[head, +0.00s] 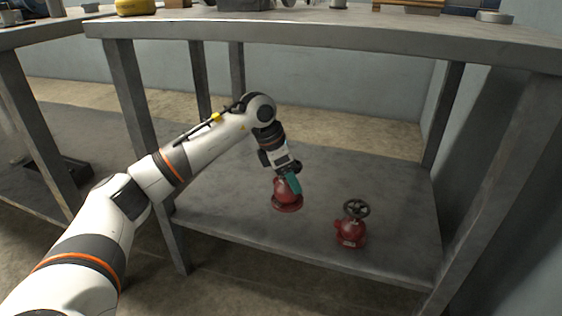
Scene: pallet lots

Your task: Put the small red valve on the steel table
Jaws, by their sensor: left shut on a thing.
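Two red valves are on the lower shelf of the steel table (400,40). My left gripper (291,181) reaches down under the tabletop and is shut on the left red valve (284,194). Its fingers cover the upper part of this valve, so any handwheel is hidden. Its round base appears to rest on the shelf. The right red valve (350,232) stands upright nearer the shelf's front edge, with a dark handwheel on top. I cannot tell for sure which valve is the smaller one. My right gripper is not in view.
The grey lower shelf (230,215) is otherwise clear. Table legs (140,130) stand beside my left arm, and the tabletop overhangs it. On the tabletop are a yellow object (136,7), a grey round part (494,16) and a wooden piece (408,6) at the back.

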